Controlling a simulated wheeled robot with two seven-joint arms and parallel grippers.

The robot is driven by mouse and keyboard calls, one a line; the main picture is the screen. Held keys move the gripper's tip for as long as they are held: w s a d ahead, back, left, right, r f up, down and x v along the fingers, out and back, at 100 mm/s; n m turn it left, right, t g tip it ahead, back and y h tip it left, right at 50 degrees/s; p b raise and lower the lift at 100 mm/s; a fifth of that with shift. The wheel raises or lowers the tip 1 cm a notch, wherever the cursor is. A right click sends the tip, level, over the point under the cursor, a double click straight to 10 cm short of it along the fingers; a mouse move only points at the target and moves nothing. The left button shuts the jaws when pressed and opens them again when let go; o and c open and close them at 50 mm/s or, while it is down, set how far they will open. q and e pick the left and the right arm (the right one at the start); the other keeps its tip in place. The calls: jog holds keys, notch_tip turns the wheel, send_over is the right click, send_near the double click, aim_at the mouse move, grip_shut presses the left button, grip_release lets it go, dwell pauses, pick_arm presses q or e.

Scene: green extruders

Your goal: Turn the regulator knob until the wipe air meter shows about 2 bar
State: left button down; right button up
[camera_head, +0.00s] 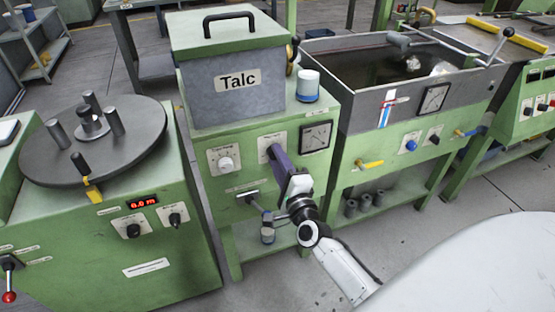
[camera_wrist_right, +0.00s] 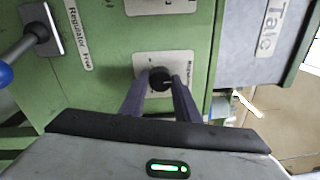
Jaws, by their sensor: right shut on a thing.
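The black regulator knob (camera_wrist_right: 160,79) sits on a white label plate (camera_wrist_right: 176,64) on the green front panel in the right wrist view. My right gripper (camera_wrist_right: 159,88) has its two purple fingers on either side of the knob and is shut on it. In the head view this gripper (camera_head: 272,153) reaches the panel below the Talc box and hides the knob. A square dark gauge (camera_head: 317,136) is just right of the gripper. A similar gauge (camera_head: 434,99) is on the water tank. Their needles are too small to read, and I cannot tell which is the wipe air meter. My left gripper is not in view.
A turntable machine (camera_head: 95,140) stands at the left.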

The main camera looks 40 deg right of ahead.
jog(key=o, duration=1)
jog(key=shift+o, duration=0.2)
jog(key=v, duration=1)
jog(key=shift+s, duration=0.2)
jog(key=shift+a, duration=0.1)
jog(key=s+a+f+n+g+y, duration=0.2)
jog(key=a+f+n+y, duration=0.15)
jog(key=a+n, duration=0.2)
jog(key=s+a+f+n+g+y, duration=0.1)
jog(key=s+a+f+n+y, duration=0.3)
jog(key=n, duration=0.3)
jog(key=s+a+f+n+g, duration=0.6)
jog(key=s+f+n, duration=0.3)
jog(key=s+n, duration=0.2)
jog(key=shift+s+a+f+n, duration=0.35)
jog(key=shift+a+n, duration=0.15)
jog(key=shift+n, duration=0.55)
